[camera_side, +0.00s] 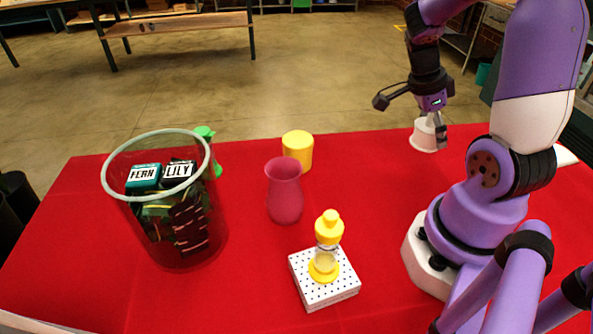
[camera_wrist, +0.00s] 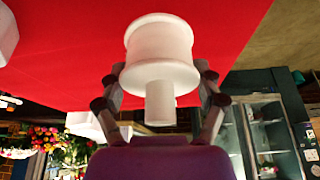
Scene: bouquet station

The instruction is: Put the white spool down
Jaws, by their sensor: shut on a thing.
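The white spool (camera_side: 423,138) hangs from my gripper (camera_side: 431,119) near the back right edge of the red table. In the wrist view the spool (camera_wrist: 160,50) fills the upper middle, with its narrow stem toward my palm. The fingers of my gripper (camera_wrist: 160,76) are closed on its two sides. The spool looks upright in the side view, with its wide end down, over or at the red cloth. I cannot tell whether its base touches the cloth.
A yellow cylinder (camera_side: 297,151), a pink vase (camera_side: 285,195) and a white perforated block (camera_side: 335,291) bearing a yellow-capped bottle (camera_side: 328,229) stand to the left. A clear bin (camera_side: 128,205) holds labelled dark blocks; a green object (camera_side: 206,134) is behind it. Red cloth around the spool is clear.

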